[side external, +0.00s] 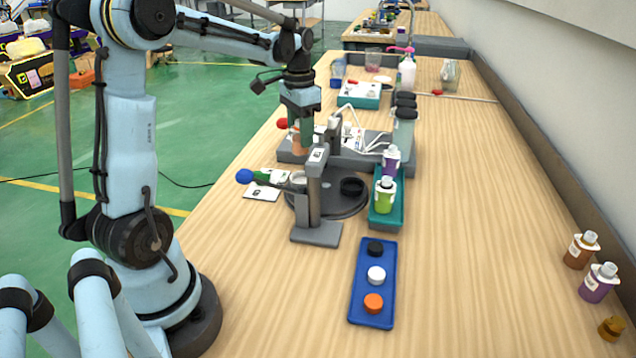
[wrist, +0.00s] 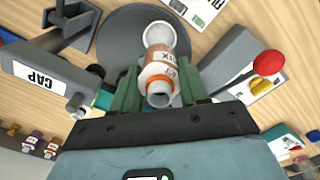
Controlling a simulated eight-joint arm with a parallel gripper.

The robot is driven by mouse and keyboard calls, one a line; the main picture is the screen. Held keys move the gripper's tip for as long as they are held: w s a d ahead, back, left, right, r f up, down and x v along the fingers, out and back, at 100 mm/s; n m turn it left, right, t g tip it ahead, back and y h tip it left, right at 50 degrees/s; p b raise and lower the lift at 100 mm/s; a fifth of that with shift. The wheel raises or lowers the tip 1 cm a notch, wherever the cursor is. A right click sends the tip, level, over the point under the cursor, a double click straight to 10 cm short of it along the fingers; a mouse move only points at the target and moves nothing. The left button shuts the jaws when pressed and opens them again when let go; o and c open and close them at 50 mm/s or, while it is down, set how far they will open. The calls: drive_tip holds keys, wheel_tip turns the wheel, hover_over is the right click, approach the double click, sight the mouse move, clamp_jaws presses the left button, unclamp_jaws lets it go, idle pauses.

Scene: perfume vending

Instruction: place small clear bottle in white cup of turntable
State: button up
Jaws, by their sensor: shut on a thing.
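My gripper (side external: 299,118) is shut on a small bottle (side external: 298,141) with orange-brown contents, held upright in the air near the turntable's far left side. In the wrist view, the bottle (wrist: 160,72) sits between the green fingers (wrist: 160,90), its open neck toward the camera and a label on its body. The dark turntable (side external: 345,208) stands on the table behind a grey post. The white cup (side external: 298,180) is at its left edge. A pale round rim (wrist: 158,28), apparently this cup, shows past the bottle's lower end in the wrist view. A black cup (side external: 352,187) is at its right.
A grey station (side external: 285,156) with a red knob lies close behind the bottle. A grey post (side external: 314,200) rises before the turntable. A teal tray (side external: 379,223) with bottles and a blue tray (side external: 359,300) with caps are nearby. The table's right side is mostly clear.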

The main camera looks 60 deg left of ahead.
wheel_tip(320, 180, down, 8)
drive_tip(key=shift+f, duration=0.1)
idle(0.4)
drive_tip(key=shift+f, duration=0.1)
drive_tip(key=o, duration=1.1)
drive_tip(key=shift+o, duration=0.2)
wheel_tip(320, 180, up, 12)
drive_tip(key=shift+r, duration=0.15)
wheel_tip(320, 180, down, 12)
drive_tip(key=shift+f, duration=0.2)
drive_tip(key=shift+r, duration=0.15)
idle(0.4)
